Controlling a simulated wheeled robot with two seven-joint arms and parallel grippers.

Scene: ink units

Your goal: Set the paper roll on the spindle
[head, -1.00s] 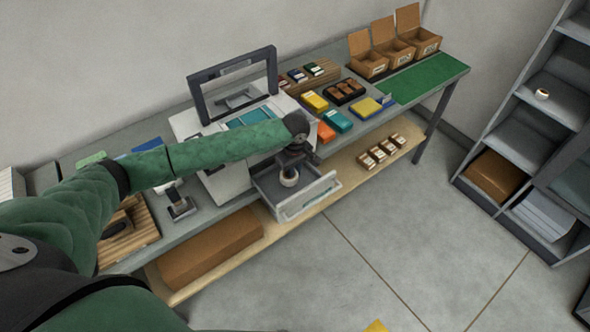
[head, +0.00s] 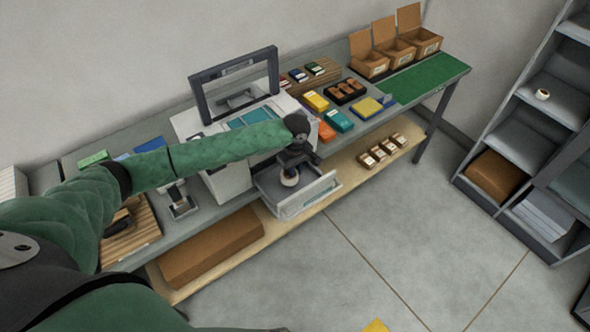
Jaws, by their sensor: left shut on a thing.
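The paper roll (head: 289,179) is small and white with a dark centre. It is at the open drawer (head: 314,198) of the white printer (head: 228,178). My left gripper (head: 289,171) points down over the drawer and is shut on the roll. I cannot tell whether the roll touches the drawer floor. The spindle cannot be made out; the roll and gripper cover that part of the drawer. My right gripper is not in view.
A similar white roll (head: 542,94) sits on the grey shelf unit at the right. Coloured ink boxes (head: 338,121) lie on the bench right of the printer. A brown box (head: 212,246) lies on the lower shelf. The floor in front is mostly clear.

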